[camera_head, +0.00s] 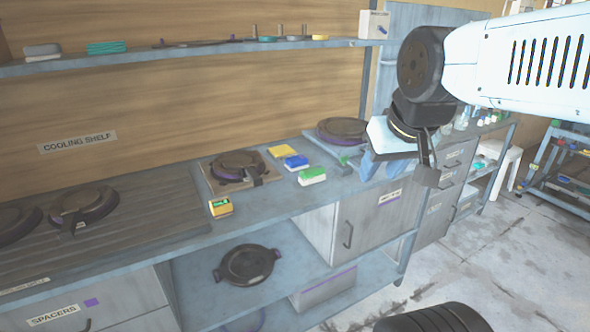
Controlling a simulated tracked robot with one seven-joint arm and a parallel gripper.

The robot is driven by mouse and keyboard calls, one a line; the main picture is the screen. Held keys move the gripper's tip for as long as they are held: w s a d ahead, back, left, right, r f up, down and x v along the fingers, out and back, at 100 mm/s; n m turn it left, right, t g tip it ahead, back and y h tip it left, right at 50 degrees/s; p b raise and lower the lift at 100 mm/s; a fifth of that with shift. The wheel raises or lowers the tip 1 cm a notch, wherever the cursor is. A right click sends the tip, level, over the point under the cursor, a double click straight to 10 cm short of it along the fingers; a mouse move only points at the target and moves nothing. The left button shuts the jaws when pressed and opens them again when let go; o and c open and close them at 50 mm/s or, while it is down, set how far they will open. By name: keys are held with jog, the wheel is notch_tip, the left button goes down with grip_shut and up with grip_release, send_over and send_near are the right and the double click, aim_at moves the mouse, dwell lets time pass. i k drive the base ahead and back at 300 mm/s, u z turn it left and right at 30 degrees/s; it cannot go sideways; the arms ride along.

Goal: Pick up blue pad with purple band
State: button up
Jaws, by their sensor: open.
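A small blue pad (296,162) lies on the grey worktop, between a yellow pad (281,150) and a green-and-white pad (312,176). A purple band cannot be made out on it at this size. My gripper (408,166) hangs from the upper right, to the right of the pads and apart from them, near the worktop's right part. It is open, with a dark finger pointing down; the other finger is not clear. Nothing shows held in it.
A round dark press (237,167) on a board stands left of the pads, and another (342,130) stands behind right. A shelf (200,53) runs above. Blue shapes (368,165) lie by my gripper.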

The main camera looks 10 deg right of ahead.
aim_at(297, 162)
jog(key=z, duration=0.3)
jog(key=i, duration=1.1)
jog(key=u, duration=0.55)
